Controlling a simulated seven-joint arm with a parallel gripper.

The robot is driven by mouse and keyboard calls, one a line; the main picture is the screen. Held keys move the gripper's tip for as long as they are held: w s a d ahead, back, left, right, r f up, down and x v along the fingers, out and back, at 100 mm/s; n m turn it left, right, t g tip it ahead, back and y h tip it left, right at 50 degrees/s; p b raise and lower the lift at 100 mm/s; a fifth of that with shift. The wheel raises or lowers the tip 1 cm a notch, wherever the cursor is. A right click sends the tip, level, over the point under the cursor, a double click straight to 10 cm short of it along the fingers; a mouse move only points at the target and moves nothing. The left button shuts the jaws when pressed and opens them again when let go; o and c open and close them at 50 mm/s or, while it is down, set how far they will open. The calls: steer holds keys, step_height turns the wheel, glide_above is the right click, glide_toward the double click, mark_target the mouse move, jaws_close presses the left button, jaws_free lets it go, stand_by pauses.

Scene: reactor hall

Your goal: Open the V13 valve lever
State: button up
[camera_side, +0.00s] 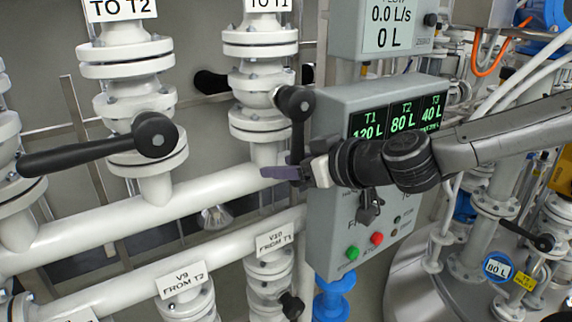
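No V13 label is readable; the tags "TO T2" (120,8) and "TO T1" (268,5) are cut off at the top. The valve under "TO T1" (262,85) is white and flanged. Its black lever (296,105) has a round hub and a handle that hangs down. My gripper (290,171) is at the lower end of this handle, with a purple finger pointing left. Whether the fingers are around the handle or only beside it is hidden. The valve under "TO T2" (122,75) has a black lever (85,155) pointing left, roughly horizontal.
A grey control box (330,235) with T1, T2 and T3 readouts stands close behind my gripper. White pipes (150,218) run below the valves. A large tank (440,285) is at right.

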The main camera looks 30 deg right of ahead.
steer(key=shift+r, duration=0.1)
steer(key=v, duration=1.3)
steer(key=shift+s, duration=0.4)
steer(key=shift+r, duration=0.1)
